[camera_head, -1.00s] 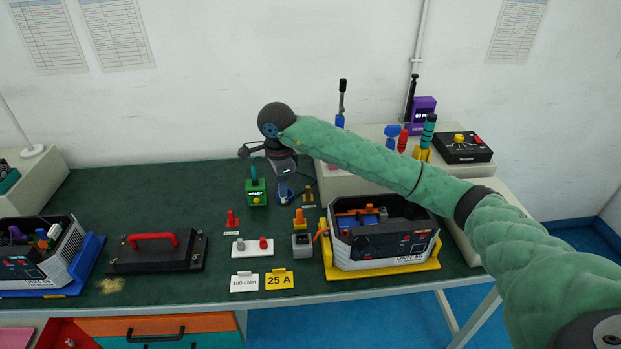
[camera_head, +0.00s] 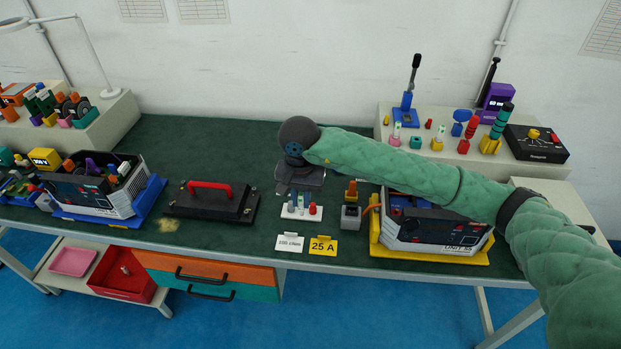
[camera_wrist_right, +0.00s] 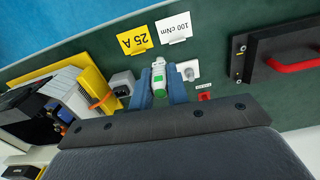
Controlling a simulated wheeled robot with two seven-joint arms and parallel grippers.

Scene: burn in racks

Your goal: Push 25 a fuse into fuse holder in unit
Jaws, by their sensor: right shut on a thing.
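My right gripper (camera_head: 298,203) points down over the white plate (camera_head: 287,214) near the middle of the bench. In the right wrist view its blue fingers (camera_wrist_right: 160,88) are shut on a small white piece with a green end, apparently the fuse (camera_wrist_right: 158,72). The yellow 25 A tag (camera_head: 322,246) stands just in front of the plate. A unit (camera_head: 440,236) sits in a yellow tray (camera_head: 432,256) to the right of the gripper. My right arm covers part of this unit, and I cannot make out its fuse holder. My left gripper is not in view.
A grey block (camera_head: 350,217) and an orange piece (camera_head: 351,192) stand between the gripper and the unit. A white 100 cNm tag (camera_head: 289,243) is beside the yellow one. A black case with a red handle (camera_head: 210,202) lies left. Another unit (camera_head: 100,192) sits farther left.

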